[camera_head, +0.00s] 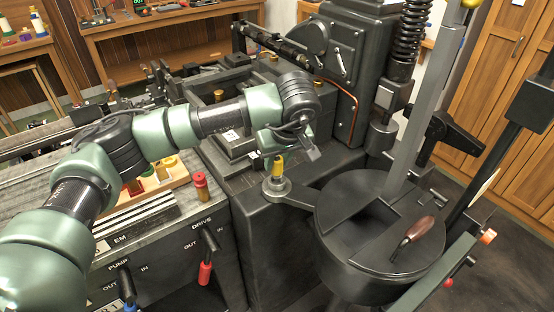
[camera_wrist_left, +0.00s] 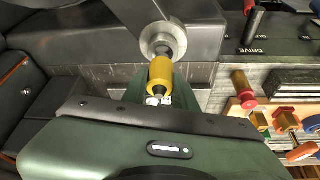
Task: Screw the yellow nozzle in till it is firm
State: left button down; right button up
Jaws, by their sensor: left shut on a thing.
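The yellow nozzle (camera_head: 278,166) stands upright at the round metal seat (camera_head: 277,187) on the end of the machine's short side arm. My left gripper (camera_head: 279,154) is above it, shut on its upper part. In the left wrist view the yellow nozzle (camera_wrist_left: 160,72) lies between the gripper's end (camera_wrist_left: 159,98) and the silvery round seat (camera_wrist_left: 162,40). The nozzle's far tip meets the seat's opening; how deep it sits in there is hidden. The right gripper is not in view.
A large black round pot (camera_head: 375,180) with a wooden-handled tool (camera_head: 412,235) on it stands to the right of the seat. A red bottle-like piece (camera_head: 201,186) and a wooden tray (camera_head: 160,186) of coloured parts are to the left, beside the levers.

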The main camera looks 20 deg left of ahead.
aim_at(278, 161)
pick_arm(q)
jog(key=shift+f+b, duration=0.8)
jog(key=shift+f, duration=0.2)
jog(key=c, duration=1)
grip_release()
jog(key=shift+c, duration=0.2)
jog(key=b+v, duration=0.1)
jog(key=v, duration=0.7)
